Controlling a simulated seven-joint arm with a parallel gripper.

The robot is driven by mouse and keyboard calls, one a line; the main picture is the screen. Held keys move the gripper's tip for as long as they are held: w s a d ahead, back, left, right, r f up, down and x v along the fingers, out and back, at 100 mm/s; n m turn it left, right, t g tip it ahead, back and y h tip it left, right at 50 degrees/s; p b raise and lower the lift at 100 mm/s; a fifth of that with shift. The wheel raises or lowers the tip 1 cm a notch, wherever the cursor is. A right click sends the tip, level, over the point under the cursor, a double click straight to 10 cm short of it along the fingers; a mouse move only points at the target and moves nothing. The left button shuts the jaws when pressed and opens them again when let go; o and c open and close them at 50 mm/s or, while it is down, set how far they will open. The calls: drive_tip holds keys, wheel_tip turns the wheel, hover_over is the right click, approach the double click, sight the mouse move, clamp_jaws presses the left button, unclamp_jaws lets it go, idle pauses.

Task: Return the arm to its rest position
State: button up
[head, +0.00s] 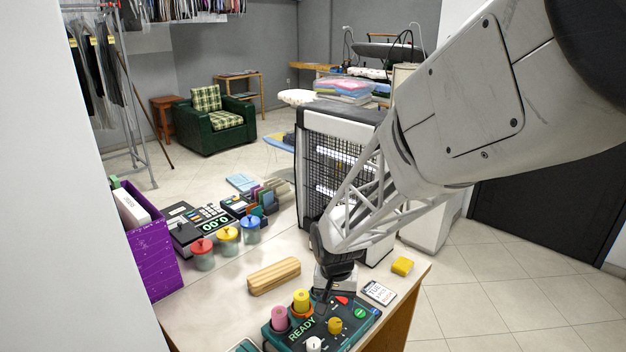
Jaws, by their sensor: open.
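My arm reaches in from the upper right, over the counter (220,305). My gripper (325,301) is at its lower end, pointing down, small and dark. It is just above or at the back edge of a green control box (352,331) that reads READY. I cannot tell whether it touches the box. The jaws are open, and I see nothing held between them. The box bears a pink cylinder (279,318), a yellow cylinder (301,301), a yellow knob (335,326) and a white knob (314,344).
A wooden block (273,276), a yellow block (402,266) and a small card (379,292) lie near the gripper. Three lidded jars (203,255), a register (213,222) and a purple box (153,245) stand left. A black-and-white grille unit (325,165) stands close behind my arm.

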drive_tip(key=s+d+r+n+t, duration=0.1)
drive_tip(key=s+d+r, duration=0.4)
drive_tip(key=s+r, duration=0.5)
drive_tip(key=s+d+r+n+t, duration=0.1)
drive_tip(key=s+d+r, duration=0.5)
drive_tip(key=s+r, duration=0.3)
drive_tip(key=s, duration=0.3)
drive_tip(key=shift+s+d+r+t, duration=0.25)
drive_tip(key=shift+s+r+t, duration=0.05)
drive_tip(key=shift+s+r, duration=0.1)
